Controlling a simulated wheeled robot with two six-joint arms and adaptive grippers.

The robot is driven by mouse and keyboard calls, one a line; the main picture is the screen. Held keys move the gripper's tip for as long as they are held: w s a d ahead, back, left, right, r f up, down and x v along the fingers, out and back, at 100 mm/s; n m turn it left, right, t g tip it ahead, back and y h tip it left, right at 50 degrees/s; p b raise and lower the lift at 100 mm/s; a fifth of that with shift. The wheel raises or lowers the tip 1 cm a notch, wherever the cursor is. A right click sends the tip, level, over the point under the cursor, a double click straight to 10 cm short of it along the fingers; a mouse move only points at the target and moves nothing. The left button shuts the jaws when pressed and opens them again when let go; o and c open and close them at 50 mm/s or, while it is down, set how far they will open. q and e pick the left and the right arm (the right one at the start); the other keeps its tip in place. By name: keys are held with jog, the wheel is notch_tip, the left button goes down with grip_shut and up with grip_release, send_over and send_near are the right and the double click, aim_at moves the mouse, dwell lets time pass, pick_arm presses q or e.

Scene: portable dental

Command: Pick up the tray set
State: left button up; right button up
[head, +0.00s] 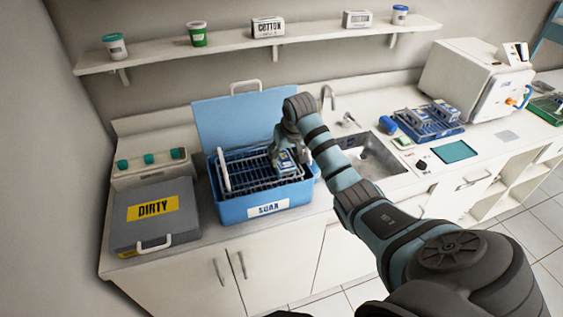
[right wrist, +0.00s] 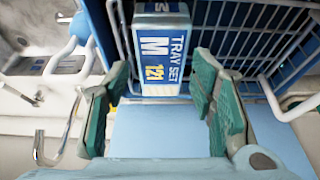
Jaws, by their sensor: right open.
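The tray set (head: 285,163) sits at the right end of the wire rack inside the blue SOAK tub (head: 234,211). In the right wrist view the tray set (right wrist: 163,60) shows its label, "TRAY SET M 121". My right gripper (head: 290,152) is over the tub at the tray set. In the right wrist view my right gripper (right wrist: 165,105) is open, its green-padded fingers standing to either side below the label, with gaps between them and the tray set. The lower part of the tray set is hidden. My left gripper is not in view.
The tub's blue lid (head: 228,118) stands upright behind it. A grey DIRTY box (head: 155,226) stands left of the tub. The sink (head: 372,160) and faucet (head: 328,95) are to the right. A blue rack (head: 427,122) and a white machine (head: 470,75) stand farther right.

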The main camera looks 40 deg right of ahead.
aim_at(282, 158)
jog(key=x, duration=0.5)
jog(key=shift+w+d+f, duration=0.1)
jog(key=shift+w+d, duration=0.05)
jog(key=shift+w, duration=0.35)
jog(key=c, duration=1)
